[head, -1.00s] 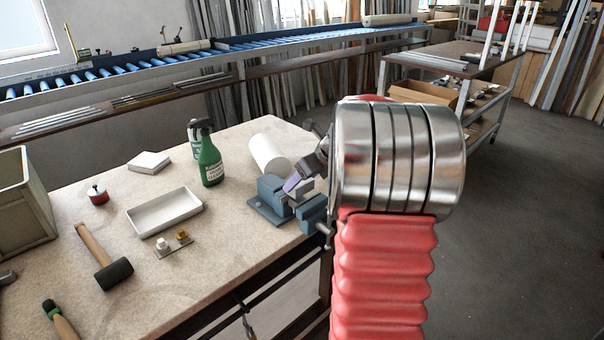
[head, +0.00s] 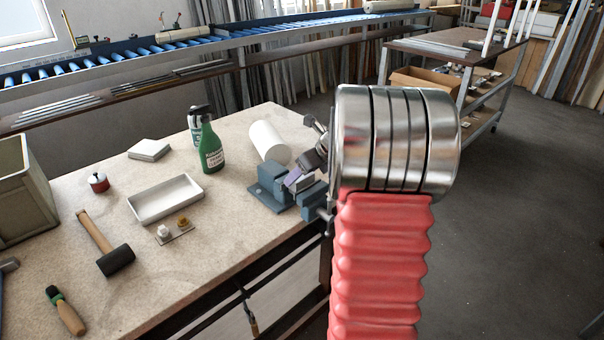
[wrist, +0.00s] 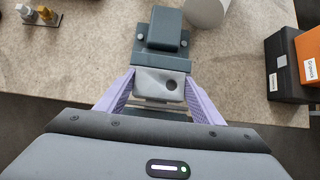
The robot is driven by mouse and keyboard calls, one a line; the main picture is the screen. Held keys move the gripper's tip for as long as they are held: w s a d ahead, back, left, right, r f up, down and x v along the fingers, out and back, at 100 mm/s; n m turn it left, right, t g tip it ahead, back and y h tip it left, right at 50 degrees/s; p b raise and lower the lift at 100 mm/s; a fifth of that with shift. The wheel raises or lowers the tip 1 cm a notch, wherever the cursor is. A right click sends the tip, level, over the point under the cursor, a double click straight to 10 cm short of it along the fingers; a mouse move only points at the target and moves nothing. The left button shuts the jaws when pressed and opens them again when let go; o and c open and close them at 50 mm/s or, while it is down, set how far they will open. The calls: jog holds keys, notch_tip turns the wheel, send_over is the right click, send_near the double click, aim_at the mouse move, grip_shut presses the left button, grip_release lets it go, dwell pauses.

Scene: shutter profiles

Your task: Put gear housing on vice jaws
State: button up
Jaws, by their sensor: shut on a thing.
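The blue-grey vice (head: 271,190) stands at the right edge of the bench. It also shows in the wrist view (wrist: 162,38), just beyond the housing. In the head view my gripper (head: 293,181) is right at the vice jaws, and the housing is mostly hidden there. I cannot tell whether the housing touches the jaws.
A white cylinder (head: 268,142) lies close behind the vice. A green spray bottle (head: 209,148), a white tray (head: 166,198), a small plate with two fittings (head: 174,231) and a mallet (head: 105,245) are further left. Dark boxes with orange (wrist: 290,72) show at right in the wrist view.

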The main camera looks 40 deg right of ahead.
jog(key=shift+f, duration=0.35)
jog(key=o, duration=1.6)
jog(key=v, duration=1.3)
jog(key=shift+s+r, duration=0.25)
